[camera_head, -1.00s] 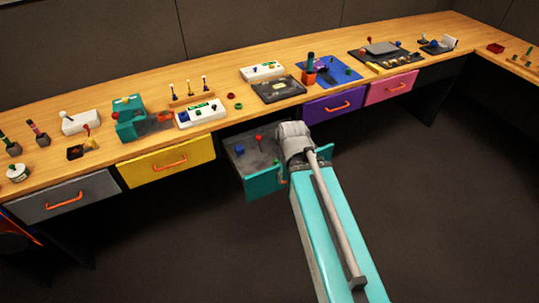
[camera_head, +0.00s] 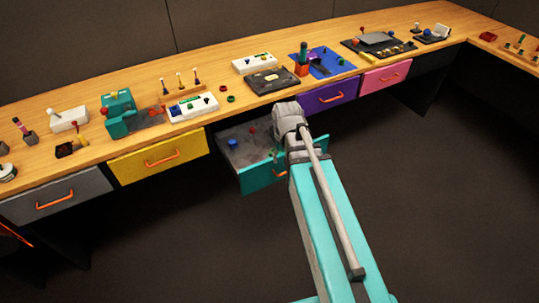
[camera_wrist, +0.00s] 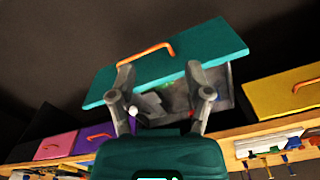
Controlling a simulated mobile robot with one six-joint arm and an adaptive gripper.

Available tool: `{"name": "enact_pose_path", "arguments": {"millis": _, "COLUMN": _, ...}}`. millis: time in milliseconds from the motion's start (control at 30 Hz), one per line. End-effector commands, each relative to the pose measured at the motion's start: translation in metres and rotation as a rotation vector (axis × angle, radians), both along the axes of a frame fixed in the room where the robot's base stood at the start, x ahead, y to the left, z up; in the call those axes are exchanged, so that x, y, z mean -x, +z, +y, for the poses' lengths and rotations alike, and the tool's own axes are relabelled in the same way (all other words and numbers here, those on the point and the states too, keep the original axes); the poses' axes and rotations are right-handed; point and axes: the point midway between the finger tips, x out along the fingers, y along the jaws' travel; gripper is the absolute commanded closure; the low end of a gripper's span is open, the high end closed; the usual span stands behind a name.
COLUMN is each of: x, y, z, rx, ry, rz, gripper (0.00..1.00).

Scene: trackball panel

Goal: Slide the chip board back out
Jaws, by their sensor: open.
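My gripper (camera_wrist: 163,88) is open in the wrist view, its two fingers spread in front of the open teal drawer (camera_wrist: 200,50), with nothing clearly between them. In the head view my wrist covers the right part of that drawer (camera_head: 264,178). The drawer is pulled out below the worktop and has an orange handle (camera_wrist: 146,54). Inside it are a blue piece (camera_head: 233,143) and a red-topped piece (camera_head: 252,132) on a grey surface. I cannot tell which thing is the chip board; part of the drawer's contents is hidden by my arm.
Yellow (camera_head: 160,157), grey (camera_head: 50,200), purple (camera_head: 328,95) and pink (camera_head: 385,77) drawers are shut along the worktop (camera_head: 140,82). A dark panel (camera_head: 272,82) and white boxes stand above the open drawer. The floor in front is clear.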

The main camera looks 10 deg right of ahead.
Motion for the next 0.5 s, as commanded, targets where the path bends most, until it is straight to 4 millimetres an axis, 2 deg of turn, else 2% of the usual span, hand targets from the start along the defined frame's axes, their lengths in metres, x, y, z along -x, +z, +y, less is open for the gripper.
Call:
{"name": "enact_pose_path", "arguments": {"millis": 33, "x": -0.024, "y": -0.012, "z": 0.000, "rx": 0.000, "ry": -0.023, "rz": 0.000, "gripper": 0.35}}
{"name": "enact_pose_path", "arguments": {"millis": 300, "x": -0.125, "y": -0.048, "z": 0.000, "rx": 0.000, "ry": -0.181, "rz": 0.000, "gripper": 0.35}}
{"name": "enact_pose_path", "arguments": {"millis": 500, "x": -0.190, "y": -0.071, "z": 0.000, "rx": 0.000, "ry": -0.291, "rz": 0.000, "gripper": 0.35}}
